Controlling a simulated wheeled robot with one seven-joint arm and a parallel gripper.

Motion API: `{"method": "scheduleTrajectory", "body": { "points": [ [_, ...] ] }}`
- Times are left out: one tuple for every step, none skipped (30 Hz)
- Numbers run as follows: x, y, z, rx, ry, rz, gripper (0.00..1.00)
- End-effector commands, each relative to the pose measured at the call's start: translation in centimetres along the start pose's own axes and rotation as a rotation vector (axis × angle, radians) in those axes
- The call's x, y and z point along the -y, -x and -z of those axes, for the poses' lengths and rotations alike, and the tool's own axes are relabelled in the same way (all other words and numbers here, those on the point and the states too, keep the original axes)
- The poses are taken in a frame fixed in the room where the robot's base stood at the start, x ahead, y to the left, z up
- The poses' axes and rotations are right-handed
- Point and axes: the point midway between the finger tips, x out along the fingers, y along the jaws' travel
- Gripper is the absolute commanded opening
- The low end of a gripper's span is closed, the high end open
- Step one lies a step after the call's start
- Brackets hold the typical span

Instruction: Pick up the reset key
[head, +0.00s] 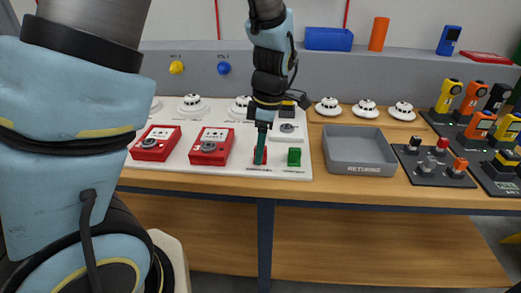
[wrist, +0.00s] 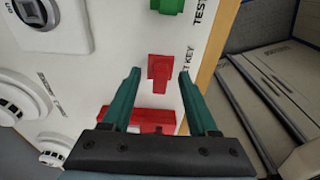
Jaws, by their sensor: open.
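The reset key is a small red piece (wrist: 160,70) with a narrow stem, on the white board beside a partly covered label ending in "T KEY". In the head view the red key (head: 265,157) is partly hidden behind my teal fingers. My gripper (wrist: 159,76) is open, with one fingertip to each side of the red key in the picture. I cannot tell whether they touch it. In the head view my gripper (head: 259,160) points down at the board's front edge. A larger red block (wrist: 140,115) shows between the fingers, partly covered by the gripper body.
A green key (head: 294,157) stands just right of the red one. A grey returns tray (head: 361,172) is further right. Two red call points (head: 210,147) lie left. White detectors (head: 328,106) line the back. A dark stand (head: 433,177) holds small keys or knobs.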

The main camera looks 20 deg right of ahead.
Motion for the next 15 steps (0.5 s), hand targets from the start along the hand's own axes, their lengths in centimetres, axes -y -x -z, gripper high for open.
{"method": "scheduleTrajectory", "body": {
  "points": [
    [0.01, -0.10, 0.02, 0.000, 0.000, 0.000, 0.60],
    [0.01, -0.12, 0.01, 0.000, 0.000, 0.000, 0.60],
    [0.00, -0.12, 0.00, 0.000, 0.000, 0.000, 0.60],
    [0.00, -0.11, 0.00, 0.000, 0.000, 0.000, 0.60],
    [0.00, -0.11, 0.00, 0.000, 0.000, 0.000, 0.60],
    [0.00, -0.10, 0.00, 0.000, 0.000, 0.000, 0.60],
    [0.00, -0.10, 0.00, 0.000, 0.000, 0.000, 0.56],
    [-0.01, -0.10, 0.00, 0.000, 0.000, 0.000, 0.53],
    [0.00, -0.09, -0.01, 0.000, 0.000, 0.000, 0.48],
    [-0.01, -0.09, 0.00, 0.000, 0.000, 0.000, 0.45],
    [-0.01, -0.09, -0.01, 0.000, 0.000, 0.000, 0.42],
    [-0.01, -0.08, -0.01, 0.000, 0.000, 0.000, 0.37],
    [-0.01, -0.08, -0.01, 0.000, 0.000, 0.000, 0.34],
    [-0.01, -0.08, -0.01, 0.000, 0.000, 0.000, 0.30],
    [-0.01, -0.07, -0.01, 0.000, 0.000, 0.000, 0.26]
  ]
}}
